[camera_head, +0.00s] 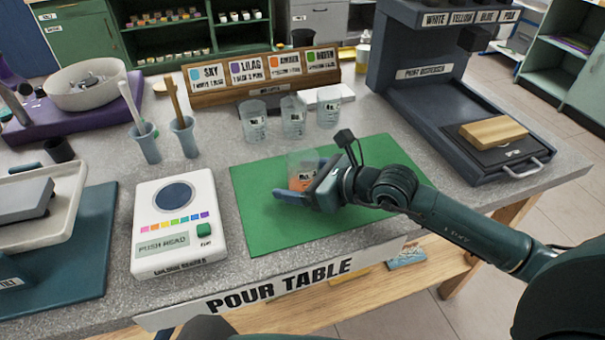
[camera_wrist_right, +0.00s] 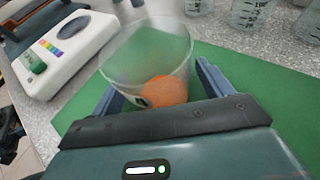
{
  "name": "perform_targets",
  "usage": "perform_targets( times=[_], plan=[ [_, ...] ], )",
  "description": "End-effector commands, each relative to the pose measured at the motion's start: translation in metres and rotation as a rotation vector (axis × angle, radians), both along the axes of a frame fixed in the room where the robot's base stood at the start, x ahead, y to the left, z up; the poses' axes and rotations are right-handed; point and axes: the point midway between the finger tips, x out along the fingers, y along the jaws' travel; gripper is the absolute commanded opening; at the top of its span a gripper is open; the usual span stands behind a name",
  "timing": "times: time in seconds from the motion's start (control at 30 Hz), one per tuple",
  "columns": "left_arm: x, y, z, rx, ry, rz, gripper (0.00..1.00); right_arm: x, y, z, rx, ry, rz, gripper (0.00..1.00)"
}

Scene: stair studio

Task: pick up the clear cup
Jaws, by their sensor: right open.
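A clear cup (camera_head: 302,162) with something orange low in it stands on the green mat (camera_head: 262,224). It also shows in the right wrist view (camera_wrist_right: 150,55), upright, with the orange part near its base. I cannot tell whether the orange is paint or an object. My right gripper (camera_head: 301,186) is open, with one finger on each side of the cup, low near the mat. Its fingers also show in the right wrist view (camera_wrist_right: 160,84). I cannot tell whether either finger touches the cup. My left gripper is out of view.
Several clear measuring cups (camera_head: 293,117) stand behind the mat, before a wooden rack of color cards (camera_head: 262,77). A dark paint dispenser (camera_head: 440,75) stands at the right, with a wooden block (camera_head: 492,132).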

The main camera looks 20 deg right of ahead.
Motion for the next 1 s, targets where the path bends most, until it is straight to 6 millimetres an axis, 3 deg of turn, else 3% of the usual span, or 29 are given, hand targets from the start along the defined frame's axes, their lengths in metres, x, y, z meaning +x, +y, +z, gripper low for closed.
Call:
perform_targets(
  times=[0.07, 0.67, 0.87, 1.0],
  plan=[
    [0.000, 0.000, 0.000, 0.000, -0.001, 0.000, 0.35, 0.000, 0.000, 0.000, 0.000, 0.000, 0.000, 0.79],
    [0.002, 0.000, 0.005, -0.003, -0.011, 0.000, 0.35, -0.001, 0.000, 0.000, -0.001, 0.001, 0.000, 0.30],
    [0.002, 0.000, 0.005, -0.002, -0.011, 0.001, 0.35, 0.000, -0.001, 0.001, 0.000, 0.000, 0.000, 0.30],
    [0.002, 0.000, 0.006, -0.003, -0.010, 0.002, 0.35, 0.000, 0.000, 0.012, 0.001, -0.003, 0.000, 0.30]
  ],
)
